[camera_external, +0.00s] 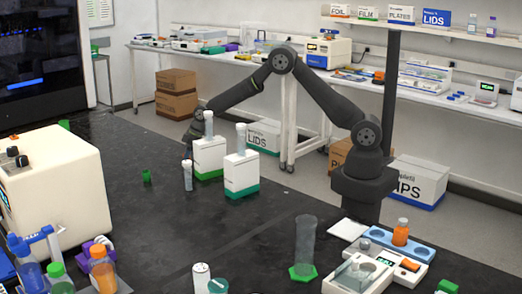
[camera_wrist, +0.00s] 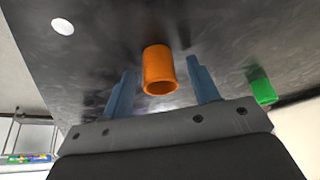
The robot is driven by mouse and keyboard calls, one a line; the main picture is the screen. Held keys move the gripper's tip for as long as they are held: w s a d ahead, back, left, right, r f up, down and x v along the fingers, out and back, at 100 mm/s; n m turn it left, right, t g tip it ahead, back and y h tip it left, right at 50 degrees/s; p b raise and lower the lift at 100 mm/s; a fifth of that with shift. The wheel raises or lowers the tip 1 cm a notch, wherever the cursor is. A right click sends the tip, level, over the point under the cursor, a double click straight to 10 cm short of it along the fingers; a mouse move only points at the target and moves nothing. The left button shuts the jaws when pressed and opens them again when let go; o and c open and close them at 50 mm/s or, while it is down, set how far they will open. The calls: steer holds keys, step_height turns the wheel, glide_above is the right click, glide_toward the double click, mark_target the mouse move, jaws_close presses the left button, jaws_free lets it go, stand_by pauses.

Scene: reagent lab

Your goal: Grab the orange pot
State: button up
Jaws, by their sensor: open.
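The orange pot (camera_wrist: 159,72) shows in the wrist view as a small cylinder on the dark bench top, with its round end facing the camera. My gripper (camera_wrist: 160,66) is open, with one blue finger on each side of the pot. Gaps show between both fingers and the pot, so it does not look gripped. In the external view my arm reaches left and down behind the white bottle-top dispensers, and my gripper is mostly hidden there. I cannot make out the pot in that view.
A green block (camera_wrist: 262,86) lies right of the pot in the wrist view, and a white disc (camera_wrist: 62,27) lies left. Two white dispensers (camera_external: 209,158) (camera_external: 241,174) and a small vial (camera_external: 188,176) stand by my gripper. The bench middle (camera_external: 200,225) is clear.

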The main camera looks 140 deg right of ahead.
steer(key=c, duration=1)
steer(key=shift+c, duration=0.2)
steer(key=shift+r, duration=0.1)
